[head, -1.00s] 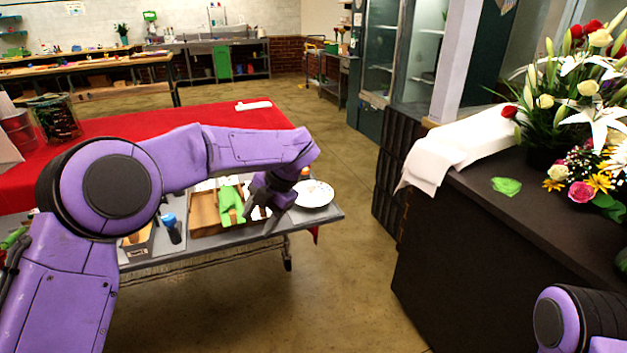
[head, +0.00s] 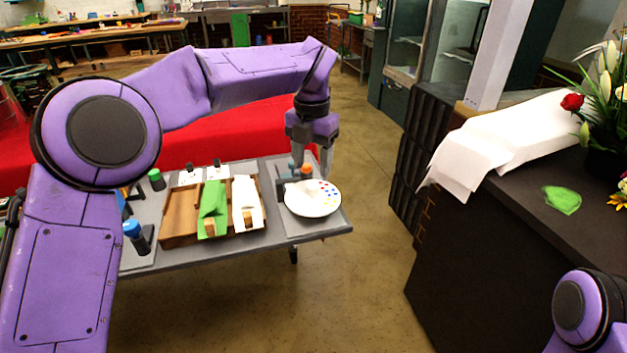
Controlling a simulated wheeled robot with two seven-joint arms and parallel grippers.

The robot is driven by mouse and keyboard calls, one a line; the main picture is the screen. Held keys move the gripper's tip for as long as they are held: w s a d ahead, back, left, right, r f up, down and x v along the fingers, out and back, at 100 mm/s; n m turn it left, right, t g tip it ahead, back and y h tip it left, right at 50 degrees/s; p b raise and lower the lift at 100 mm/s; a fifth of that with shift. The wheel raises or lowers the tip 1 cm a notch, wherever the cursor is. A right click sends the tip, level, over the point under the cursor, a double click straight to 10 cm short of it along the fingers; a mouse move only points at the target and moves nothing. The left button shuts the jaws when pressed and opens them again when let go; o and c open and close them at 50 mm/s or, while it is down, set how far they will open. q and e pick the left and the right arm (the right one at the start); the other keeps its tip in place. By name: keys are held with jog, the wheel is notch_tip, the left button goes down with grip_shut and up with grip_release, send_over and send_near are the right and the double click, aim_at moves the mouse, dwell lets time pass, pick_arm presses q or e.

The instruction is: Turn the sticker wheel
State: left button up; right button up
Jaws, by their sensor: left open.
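The sticker wheel (head: 311,203) is a white disc with small coloured dots, lying at the right end of the grey table. A knob with an orange top (head: 306,171) stands at its far edge.
A wooden tray (head: 180,213) with a green cloth (head: 213,207) and a white cloth (head: 247,199) lies left of the wheel. A blue-topped bottle (head: 133,230) stands further left. A dark counter (head: 500,225) with white paper (head: 500,145) and flowers is at the right. Open floor lies between.

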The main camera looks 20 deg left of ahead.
aim_at(313, 184)
pick_arm(q)
jog(key=f, duration=0.5)
jog(key=shift+w, duration=0.25)
jog(key=shift+s+f, duration=0.1)
jog(key=shift+f, duration=0.15)
jog(key=c, duration=1.1)
jog(key=shift+o, duration=0.2)
